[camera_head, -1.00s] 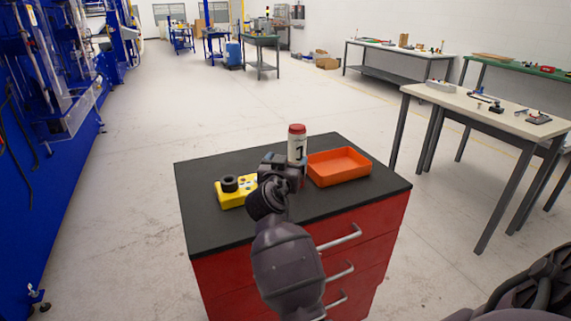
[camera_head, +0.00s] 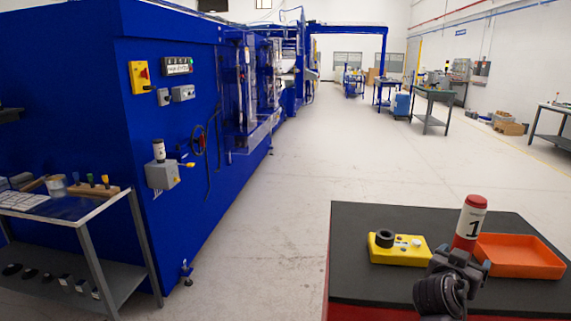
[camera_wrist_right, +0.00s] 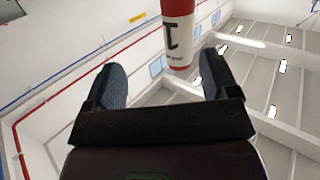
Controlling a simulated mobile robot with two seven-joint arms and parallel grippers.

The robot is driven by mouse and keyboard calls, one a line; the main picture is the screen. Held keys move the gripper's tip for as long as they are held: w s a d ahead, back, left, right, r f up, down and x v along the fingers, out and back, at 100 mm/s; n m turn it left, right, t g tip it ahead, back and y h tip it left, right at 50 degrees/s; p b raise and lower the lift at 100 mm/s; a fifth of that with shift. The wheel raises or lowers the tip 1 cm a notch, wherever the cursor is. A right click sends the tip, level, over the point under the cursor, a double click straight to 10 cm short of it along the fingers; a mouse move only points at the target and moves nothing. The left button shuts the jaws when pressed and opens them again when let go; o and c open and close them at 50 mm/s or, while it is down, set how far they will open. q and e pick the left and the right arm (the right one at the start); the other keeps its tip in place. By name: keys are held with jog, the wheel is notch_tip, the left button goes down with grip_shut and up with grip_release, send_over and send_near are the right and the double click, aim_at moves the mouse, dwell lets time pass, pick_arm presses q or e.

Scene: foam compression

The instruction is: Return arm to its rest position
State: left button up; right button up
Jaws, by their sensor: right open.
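My right gripper (camera_head: 457,262) is at the cabinet's dark top, just in front of the white bottle with a red cap and a "1" label (camera_head: 471,222). The bottle is upright in the head view; its lower end is partly hidden by the gripper. In the right wrist view the gripper's fingers (camera_wrist_right: 163,84) are spread, and the bottle (camera_wrist_right: 179,32) shows beyond and between them with gaps on both sides. Nothing is gripped. My left gripper is not in view.
On the dark cabinet top (camera_head: 350,247), a yellow control box with a black knob (camera_head: 408,254) stands left of the bottle and an orange tray (camera_head: 520,262) right of it. A blue machine (camera_head: 90,110) and a metal side table (camera_head: 95,235) stand left. Floor between is clear.

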jog(key=s+a+f+n+g+y, duration=0.2)
jog(key=s+f+n+y, duration=0.1)
jog(key=s+f, duration=0.5)
jog(key=s+a+f+n+g+y, duration=0.1)
jog(key=s+a+f+n+y, duration=0.15)
jog(key=s+f, duration=0.55)
jog(key=s+a+f+n+g+y, duration=0.1)
jog(key=s+a+n+g+y, duration=0.2)
jog(key=s, duration=0.7)
jog(key=s+a+f+n+g+y, duration=0.1)
jog(key=s+a+g+y, duration=0.1)
jog(key=s+a+y, duration=0.5)
jog(key=w+d+f+t+h, duration=0.1)
jog(key=w+f+t+h, duration=0.2)
jog(key=w+f+t, duration=0.2)
jog(key=shift+w+f+n+t, duration=0.25)
jog(key=shift+f+n+t, duration=0.2)
jog(key=shift+f+t, duration=1.65)
jog(key=shift+f+g, duration=0.4)
